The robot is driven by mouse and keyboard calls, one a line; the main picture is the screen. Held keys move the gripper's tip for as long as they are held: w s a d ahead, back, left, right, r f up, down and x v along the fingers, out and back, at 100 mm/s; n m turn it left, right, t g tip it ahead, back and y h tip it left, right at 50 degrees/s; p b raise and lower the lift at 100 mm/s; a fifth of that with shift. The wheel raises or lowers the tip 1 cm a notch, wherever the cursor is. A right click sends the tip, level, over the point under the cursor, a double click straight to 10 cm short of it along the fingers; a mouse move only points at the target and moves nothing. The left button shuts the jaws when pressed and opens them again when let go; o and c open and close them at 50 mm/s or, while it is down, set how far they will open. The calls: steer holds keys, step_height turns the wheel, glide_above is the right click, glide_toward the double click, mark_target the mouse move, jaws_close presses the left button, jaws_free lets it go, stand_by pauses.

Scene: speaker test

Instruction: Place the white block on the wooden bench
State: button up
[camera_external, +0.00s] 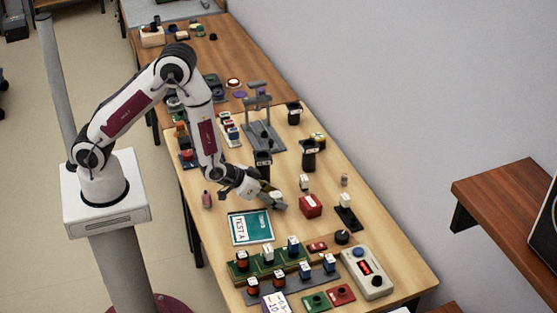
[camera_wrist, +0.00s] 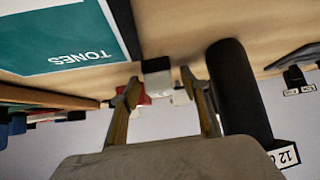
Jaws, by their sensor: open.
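My gripper (camera_external: 273,202) is low over the light wooden bench (camera_external: 393,248), beside the teal test card (camera_external: 250,227). In the wrist view my gripper (camera_wrist: 161,88) has its two fingers apart. A small white block (camera_wrist: 156,65) with a darker side shows between and just past the fingertips, close to the wooden surface; I cannot tell whether a finger touches it. In the external view the fingers mostly hide that spot. Another white block (camera_external: 304,181) sits on a red box (camera_external: 310,205), and one (camera_external: 345,199) stands on a black stand (camera_external: 347,219).
Black cups (camera_external: 309,155) stand behind the gripper, and a dark cylinder (camera_wrist: 238,90) is close at its side. A green rack (camera_external: 268,263) of blocks and a grey control box (camera_external: 367,272) are in front. A brown shelf (camera_external: 505,187) is at right.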

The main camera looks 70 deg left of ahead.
mark_target(276, 195)
steer(key=shift+c, duration=0.4)
steer(key=c, duration=1.2)
steer(key=shift+r, duration=0.2)
steer(key=shift+r, duration=4.85)
steer(key=shift+r, duration=0.25)
